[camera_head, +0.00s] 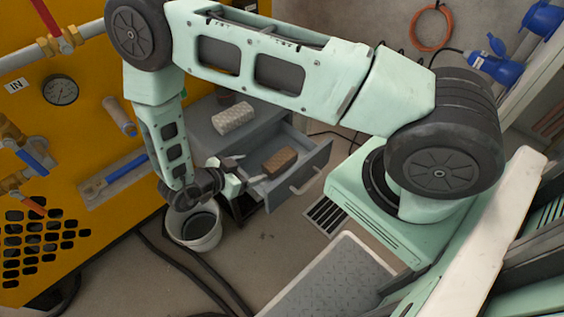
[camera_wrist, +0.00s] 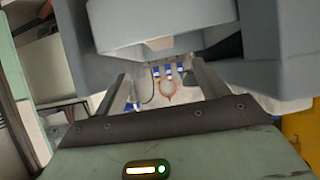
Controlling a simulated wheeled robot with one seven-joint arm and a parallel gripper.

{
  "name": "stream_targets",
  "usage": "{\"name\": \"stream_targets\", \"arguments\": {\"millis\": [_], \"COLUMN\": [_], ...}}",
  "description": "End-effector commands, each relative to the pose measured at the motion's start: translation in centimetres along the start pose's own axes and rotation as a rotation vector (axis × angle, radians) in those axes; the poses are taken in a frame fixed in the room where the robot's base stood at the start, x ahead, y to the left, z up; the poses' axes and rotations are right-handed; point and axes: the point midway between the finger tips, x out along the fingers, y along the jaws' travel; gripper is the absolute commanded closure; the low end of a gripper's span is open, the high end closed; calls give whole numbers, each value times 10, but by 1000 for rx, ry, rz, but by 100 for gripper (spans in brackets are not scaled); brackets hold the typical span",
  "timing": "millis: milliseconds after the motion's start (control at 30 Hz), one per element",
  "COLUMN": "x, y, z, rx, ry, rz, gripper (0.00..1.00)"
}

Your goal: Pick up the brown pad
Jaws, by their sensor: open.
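The brown pad (camera_head: 279,161) lies inside the open grey drawer (camera_head: 318,161), towards its left part. My gripper (camera_head: 246,168) is open and empty, at the left side of the drawer, with its fingers pointing towards the pad and a gap between them. In the wrist view my gripper (camera_wrist: 164,84) shows two spread fingers with nothing between them. The grey drawer (camera_wrist: 160,20) fills the top of that view. A small brownish patch at its edge may be part of the pad; I cannot tell.
A light textured block (camera_head: 233,118) lies on the grey cabinet top (camera_head: 205,107) behind the drawer. A bucket (camera_head: 195,231) with dark contents stands on the floor below my gripper. The yellow panel (camera_head: 60,130) with a gauge and valves stands at left. Dark hoses cross the floor.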

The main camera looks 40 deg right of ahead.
Motion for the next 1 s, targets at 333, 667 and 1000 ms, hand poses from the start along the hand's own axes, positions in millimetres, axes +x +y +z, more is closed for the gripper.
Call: {"name": "stream_targets", "arguments": {"millis": [333, 667, 1000], "x": [71, 94, 138], "y": [0, -1, -1], "z": [1, 0, -2], "rx": [-2, -1, -1], "ry": [1, -2, -2], "rz": [0, -2, -1], "gripper": [27, 27, 27]}}
